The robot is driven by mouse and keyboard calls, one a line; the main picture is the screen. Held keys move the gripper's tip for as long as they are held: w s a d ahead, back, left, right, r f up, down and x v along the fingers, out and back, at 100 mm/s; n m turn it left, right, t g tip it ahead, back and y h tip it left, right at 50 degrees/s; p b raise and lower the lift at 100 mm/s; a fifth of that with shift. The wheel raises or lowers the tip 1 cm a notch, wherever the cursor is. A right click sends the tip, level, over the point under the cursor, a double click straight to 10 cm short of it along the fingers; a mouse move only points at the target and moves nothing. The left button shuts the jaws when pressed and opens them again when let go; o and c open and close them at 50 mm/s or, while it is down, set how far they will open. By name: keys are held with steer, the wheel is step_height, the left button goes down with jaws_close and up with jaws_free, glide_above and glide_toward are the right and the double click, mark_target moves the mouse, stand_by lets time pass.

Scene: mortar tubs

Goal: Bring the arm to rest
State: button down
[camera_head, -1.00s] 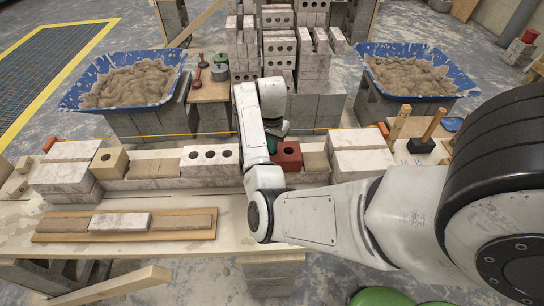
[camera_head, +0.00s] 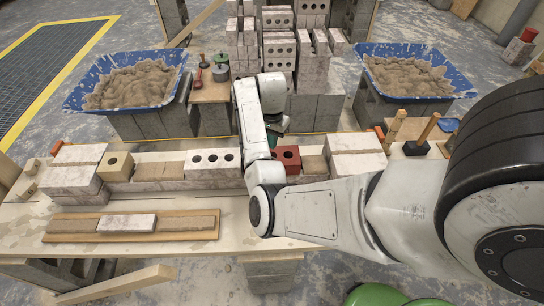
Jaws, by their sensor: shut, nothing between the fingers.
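My white arm (camera_head: 328,208) reaches in from the right, bends at an elbow above the front of the workbench, and rises to a wrist (camera_head: 271,92). My gripper (camera_head: 279,127) hangs below the wrist, mostly hidden behind my forearm. It is shut with nothing seen in it. It is near the red block (camera_head: 288,159) in the row of bricks; whether it touches anything there cannot be told.
Mortar tubs stand behind at left (camera_head: 72,95) and right (camera_head: 462,82). Brick stacks (camera_head: 310,70) rise behind the gripper. A black-based wooden-handled tool (camera_head: 416,148) stands right.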

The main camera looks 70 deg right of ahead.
steer(key=shift+r, duration=0.2)
stand_by(0.6)
steer(key=shift+s+a+f, duration=0.1)
steer(key=shift+s, duration=0.1)
steer(key=s+a+n, duration=0.3)
steer(key=a+n, duration=0.3)
steer(key=a, duration=0.4)
steer(key=s+a+f+n, duration=0.1)
steer(key=s+a+n, duration=0.3)
steer(key=a, duration=0.7)
steer(key=s+a+n+t, duration=0.1)
steer(key=s+a+n, duration=0.3)
steer(key=a+n, duration=0.5)
steer(key=shift+s+a+f, duration=0.15)
steer(key=shift+s+a, duration=0.1)
steer(key=shift+a, duration=0.65)
